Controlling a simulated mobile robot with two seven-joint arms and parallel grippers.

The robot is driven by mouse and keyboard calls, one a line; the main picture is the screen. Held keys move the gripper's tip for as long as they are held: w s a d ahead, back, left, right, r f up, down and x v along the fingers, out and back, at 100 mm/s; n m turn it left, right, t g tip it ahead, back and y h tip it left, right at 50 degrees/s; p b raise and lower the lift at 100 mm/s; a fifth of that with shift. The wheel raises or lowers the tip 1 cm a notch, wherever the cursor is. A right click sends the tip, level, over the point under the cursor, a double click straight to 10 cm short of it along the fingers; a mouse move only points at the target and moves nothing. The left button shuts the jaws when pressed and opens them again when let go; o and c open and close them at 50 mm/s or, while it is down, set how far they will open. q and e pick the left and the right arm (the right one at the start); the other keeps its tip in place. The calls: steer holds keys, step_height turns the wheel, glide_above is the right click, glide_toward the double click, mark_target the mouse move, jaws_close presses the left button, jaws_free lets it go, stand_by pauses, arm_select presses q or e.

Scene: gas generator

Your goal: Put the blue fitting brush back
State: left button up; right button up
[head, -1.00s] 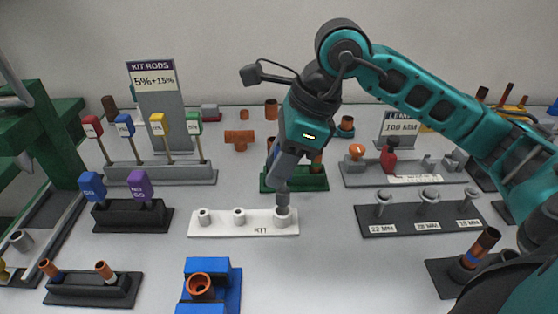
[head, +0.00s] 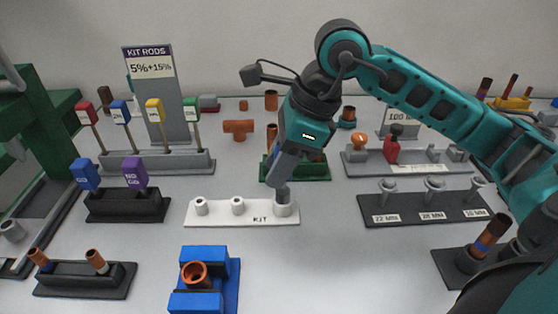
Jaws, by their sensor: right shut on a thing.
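My right gripper (head: 281,181) points down over the right end of the white KIT holder (head: 219,219). It is shut on a grey, stem-like piece (head: 283,195), whose lower end is at the rightmost socket. Most of the held piece is hidden by the gripper, and no blue shows on it, so I cannot tell for sure that it is the blue fitting brush. How deep it sits in the socket is unclear. My left gripper is not in view.
A green block (head: 314,172) stands just behind the gripper. A blue fixture (head: 229,285) with a copper fitting is in front. A dark rack (head: 408,214) with several grey pins lies to the right.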

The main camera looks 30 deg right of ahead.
steer(key=shift+f+b, duration=0.6)
steer(key=shift+f, duration=0.15)
steer(key=shift+f+b, duration=0.35)
steer(key=shift+f, duration=0.1)
steer(key=o, duration=0.9)
steer(key=shift+o, duration=0.4)
steer(key=shift+d+r, duration=0.15)
steer(key=shift+r, duration=0.2)
steer(key=p+v, duration=0.2)
steer(key=v, duration=1)
steer(key=shift+p, duration=0.35)
